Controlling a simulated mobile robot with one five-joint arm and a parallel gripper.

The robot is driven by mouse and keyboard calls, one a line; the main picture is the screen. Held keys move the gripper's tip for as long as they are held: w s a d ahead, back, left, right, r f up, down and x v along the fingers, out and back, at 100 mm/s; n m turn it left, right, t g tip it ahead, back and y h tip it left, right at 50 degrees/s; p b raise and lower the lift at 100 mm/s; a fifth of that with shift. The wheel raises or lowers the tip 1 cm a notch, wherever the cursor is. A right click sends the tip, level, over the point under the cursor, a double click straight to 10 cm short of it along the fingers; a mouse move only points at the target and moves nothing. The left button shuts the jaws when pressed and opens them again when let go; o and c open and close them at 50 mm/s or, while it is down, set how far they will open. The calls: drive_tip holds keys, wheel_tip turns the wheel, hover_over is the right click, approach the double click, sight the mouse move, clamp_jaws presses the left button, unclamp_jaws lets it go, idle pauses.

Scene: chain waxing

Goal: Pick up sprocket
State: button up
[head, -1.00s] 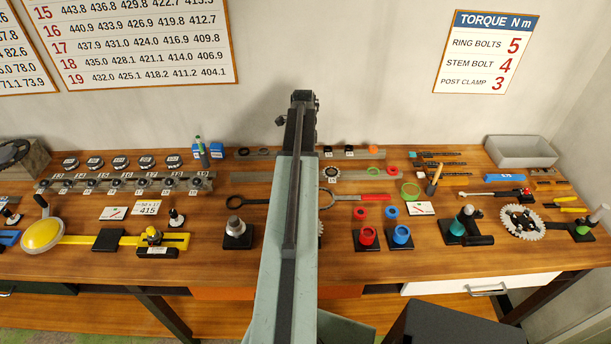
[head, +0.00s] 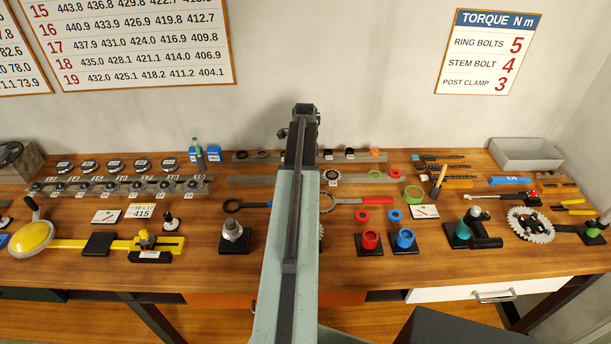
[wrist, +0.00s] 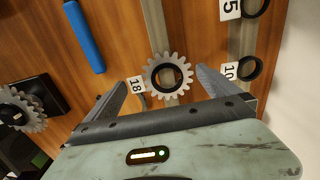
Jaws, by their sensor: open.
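A silver toothed sprocket (wrist: 168,75) with a dark centre hole lies by a tag reading 18 in the wrist view. My gripper (wrist: 161,77) is open, with one finger on each side of the sprocket in the picture. I cannot tell how high the fingers are above it. In the head view my arm hides the gripper. A second toothed wheel (wrist: 20,110) sits on a dark block at the wrist view's left edge.
Dark rings with tags 10 (wrist: 249,68) and 15 (wrist: 254,6) lie near the right finger. A blue bar (wrist: 85,38) lies at the upper left. In the head view, a red-handled tool (head: 362,201) and red and blue cups (head: 405,238) stand right of my arm.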

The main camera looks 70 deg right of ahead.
drive_tip(key=shift+f, duration=0.15)
drive_tip(key=c, duration=1.1)
